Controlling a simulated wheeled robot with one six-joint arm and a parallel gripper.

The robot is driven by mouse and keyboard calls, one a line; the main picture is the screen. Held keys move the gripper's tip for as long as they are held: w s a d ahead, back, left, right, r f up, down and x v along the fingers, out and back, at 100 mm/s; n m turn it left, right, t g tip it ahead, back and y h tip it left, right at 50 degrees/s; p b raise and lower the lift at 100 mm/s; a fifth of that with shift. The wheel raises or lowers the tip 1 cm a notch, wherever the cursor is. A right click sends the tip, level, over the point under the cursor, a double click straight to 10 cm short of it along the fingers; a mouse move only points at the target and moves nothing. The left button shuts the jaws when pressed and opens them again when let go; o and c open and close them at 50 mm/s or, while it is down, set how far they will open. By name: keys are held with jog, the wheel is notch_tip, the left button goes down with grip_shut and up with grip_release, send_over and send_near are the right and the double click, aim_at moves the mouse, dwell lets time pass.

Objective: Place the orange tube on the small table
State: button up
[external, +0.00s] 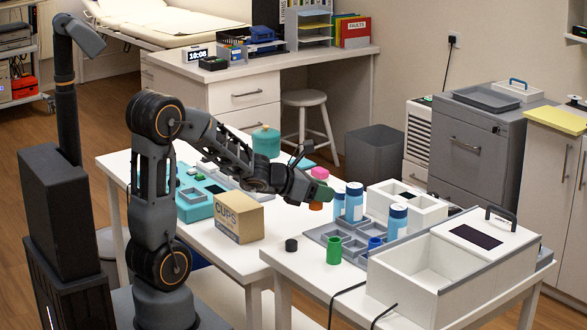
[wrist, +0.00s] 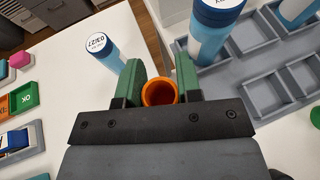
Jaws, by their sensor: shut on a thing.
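The orange tube (wrist: 158,92) is upright between the green fingers of my gripper (wrist: 160,85) in the wrist view, with its open end toward the camera. My gripper (external: 317,196) is shut on it. In the external view, a bit of the orange tube shows below the fingertips (external: 316,206). It hangs near the back left corner of the grey tray, left of the blue-capped bottles. Two white tables show, a left one (external: 190,232) and a front right one (external: 310,277); I cannot tell which is the small table.
A grey compartment tray (external: 315,236) holds blue-capped bottles (external: 354,202), a green cup (external: 334,250) and a blue cup (external: 375,244). One bottle (wrist: 98,45) stands close left of my fingers. A CUPS box (external: 238,217), a black cap (external: 291,245) and a white open box (external: 415,268) stand nearby.

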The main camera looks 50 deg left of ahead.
jog(key=b, duration=0.2)
jog(key=s+f+b, duration=0.1)
jog(key=b, duration=0.1)
jog(key=shift+s+a+f, duration=0.15)
jog(key=shift+a+f, duration=0.15)
jog(key=shift+a, duration=0.1)
jog(key=shift+s+a+r+n+t+y+b, duration=0.1)
jog(key=shift+s+a+n+y+b, duration=0.4)
jog(key=shift+a+n+y, duration=0.3)
jog(key=shift+s+a+n+t+y+b, duration=0.1)
jog(key=shift+s+a+n+y+b, duration=0.35)
jog(key=shift+a+n+y, duration=0.4)
jog(key=shift+s+a+r+n+t+y+b, duration=0.1)
jog(key=shift+s+a+n+y+b, duration=0.3)
jog(key=shift+a+n+y+b, duration=0.4)
jog(key=shift+d, duration=0.1)
jog(key=shift+f, duration=0.1)
notch_tip(320, 180, down, 10)
jog(key=b, duration=0.8)
jog(key=shift+r+b, duration=0.2)
jog(key=shift+b, duration=0.1)
jog(key=shift+f, duration=0.2)
jog(key=o, duration=0.9)
